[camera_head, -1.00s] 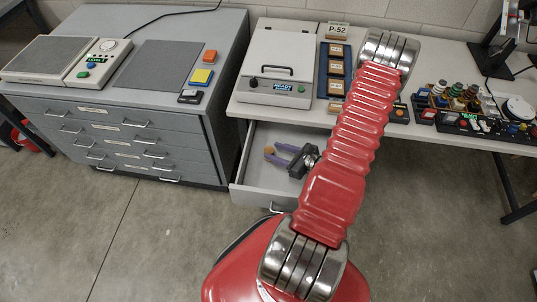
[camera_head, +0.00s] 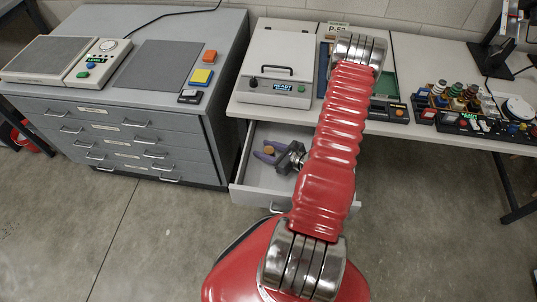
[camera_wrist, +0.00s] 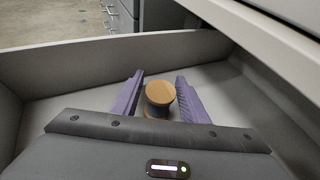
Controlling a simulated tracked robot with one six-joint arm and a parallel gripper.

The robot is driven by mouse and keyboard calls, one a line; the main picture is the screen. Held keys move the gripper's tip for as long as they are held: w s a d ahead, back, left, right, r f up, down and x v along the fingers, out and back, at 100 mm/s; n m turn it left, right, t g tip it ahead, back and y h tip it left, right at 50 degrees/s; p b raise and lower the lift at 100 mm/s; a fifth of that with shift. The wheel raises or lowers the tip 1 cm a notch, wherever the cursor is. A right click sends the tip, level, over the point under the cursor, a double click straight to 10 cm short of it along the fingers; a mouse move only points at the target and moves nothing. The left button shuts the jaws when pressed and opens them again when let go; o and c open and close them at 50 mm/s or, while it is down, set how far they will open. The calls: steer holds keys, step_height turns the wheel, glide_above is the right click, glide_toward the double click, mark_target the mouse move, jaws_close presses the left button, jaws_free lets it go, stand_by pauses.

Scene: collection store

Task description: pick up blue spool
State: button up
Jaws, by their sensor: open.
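The spool (camera_wrist: 158,108), with wooden ends and a dark bluish winding, stands upright inside the open drawer (camera_head: 240,180). Its pale top also shows small in the head view (camera_head: 270,149). My gripper (camera_wrist: 160,79) is low in the drawer with its two purple fingers open, one on each side of the spool. A gap shows between the spool and each finger, so it is not gripped. In the head view my gripper (camera_head: 264,151) reaches leftward into the drawer. The spool's lower part is partly hidden behind the gripper body.
Drawer walls (camera_wrist: 60,66) surround the gripper closely, and the table edge (camera_wrist: 270,45) overhangs at the right. A white device (camera_head: 275,75) stands on the table above the drawer. A grey cabinet (camera_head: 110,125) stands at the left. Several coloured spools (camera_head: 455,92) stand at the far right.

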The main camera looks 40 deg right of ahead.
steer(key=shift+x, duration=0.9)
steer(key=c, duration=0.8)
steer(key=shift+r, duration=0.1)
steer(key=shift+r, duration=4.95)
